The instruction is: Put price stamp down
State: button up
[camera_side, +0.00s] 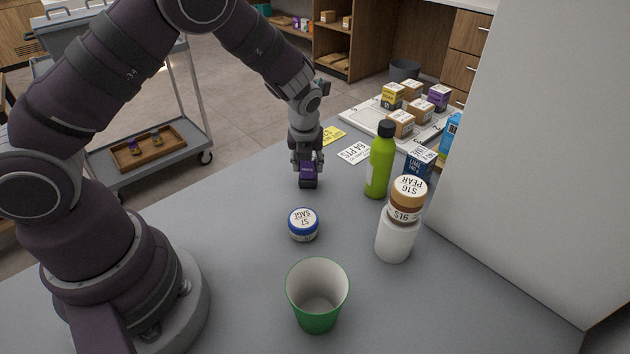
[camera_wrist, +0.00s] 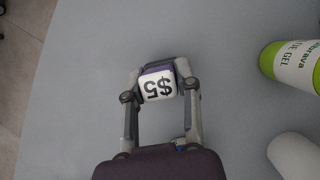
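The price stamp (camera_side: 308,172) is a small purple block with a dark lower end in the side view. Its white face marked "$5" (camera_wrist: 158,87) shows in the wrist view. My gripper (camera_side: 307,160) points down with its fingers on both sides of the stamp. In the wrist view the fingertips (camera_wrist: 159,76) close against its sides. The stamp is at or just above the grey counter (camera_side: 240,190), near its far edge. I cannot tell whether its lower end touches the surface.
A green bottle (camera_side: 380,165) stands to the right of the stamp. Cards (camera_side: 354,153) and a tray (camera_side: 362,116) of boxes lie behind.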

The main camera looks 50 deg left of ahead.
jog(key=o, duration=0.4)
jog(key=v, duration=1.2)
jog(key=s+r+n+h, duration=0.1)
jog(key=s+n, duration=0.3)
jog(key=n, duration=0.5)
jog(key=s+r+n+t+h, duration=0.1)
jog(key=s+r+n, duration=0.2)
jog(key=n, duration=0.6)
jog(key=s+d+r+n+t+h, duration=0.1)
jog(key=s+r+n, duration=0.2)
jog(key=s+n, duration=0.3)
jog(key=shift+s+d+n, duration=0.1)
jog(key=shift+s+n, duration=0.05)
jog(key=shift+n, duration=1.35)
